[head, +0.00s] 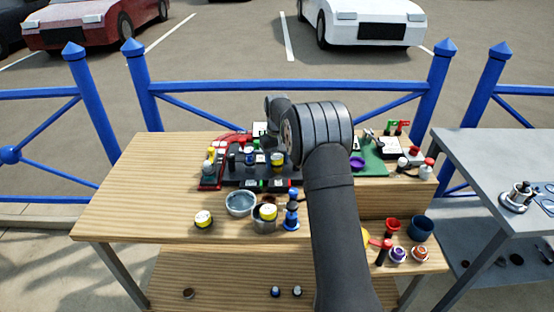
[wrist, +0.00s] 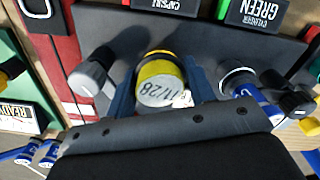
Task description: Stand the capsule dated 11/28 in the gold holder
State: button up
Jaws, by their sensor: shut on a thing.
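My gripper (wrist: 160,88) is shut on a yellow capsule (wrist: 158,72) with a dark band. Its pale end face reads 11/28, upside down in the wrist view. Blue fingers are on both sides of it. The capsule is over the dark panel, and I cannot tell whether it touches it. In the head view, a yellow-banded piece (head: 277,160) at the panel appears to be this capsule. A yellow-gold thing (head: 365,237), mostly hidden behind my arm, may be the gold holder; I cannot tell.
The dark panel (wrist: 225,30) carries a grey knob (wrist: 92,70), a blue-and-white cylinder (wrist: 245,90) and dark knobs. Red and blue cups (head: 422,228) stand at right. The table's front left is clear.

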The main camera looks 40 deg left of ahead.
aim_at(277, 157)
jog(key=shift+f, duration=0.35)
jog(key=o, duration=0.7)
jog(key=shift+r, duration=5.5)
jog(key=shift+f, duration=4.3)
